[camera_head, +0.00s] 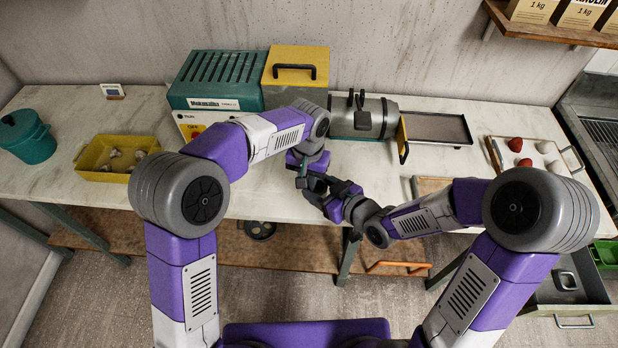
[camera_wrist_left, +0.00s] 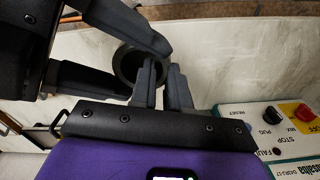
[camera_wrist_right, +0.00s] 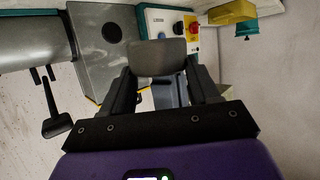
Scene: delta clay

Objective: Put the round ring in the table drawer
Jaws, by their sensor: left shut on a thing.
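The round ring (camera_wrist_left: 118,65) is dark and shows in the left wrist view, where both grippers meet. My left gripper (camera_wrist_left: 166,88) has its fingers close together at the ring's edge and is shut on it. My right gripper (camera_head: 318,187) reaches in from the opposite side, with its fingers on both sides of the ring. Whether they press on it is unclear. In the right wrist view a grey rounded piece (camera_wrist_right: 157,57), likely the ring, sits between the right fingertips. The head view barely shows the ring. An open drawer (camera_head: 546,292) with a grey square-looking item in it is at the lower right.
The grippers meet near the worktop's (camera_head: 258,205) front edge. A teal machine (camera_head: 220,80) and a grey cylinder machine (camera_head: 345,116) stand behind. A yellow tray (camera_head: 92,172) and teal pot (camera_head: 27,140) are left. A board (camera_head: 520,150) with red lumps is right.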

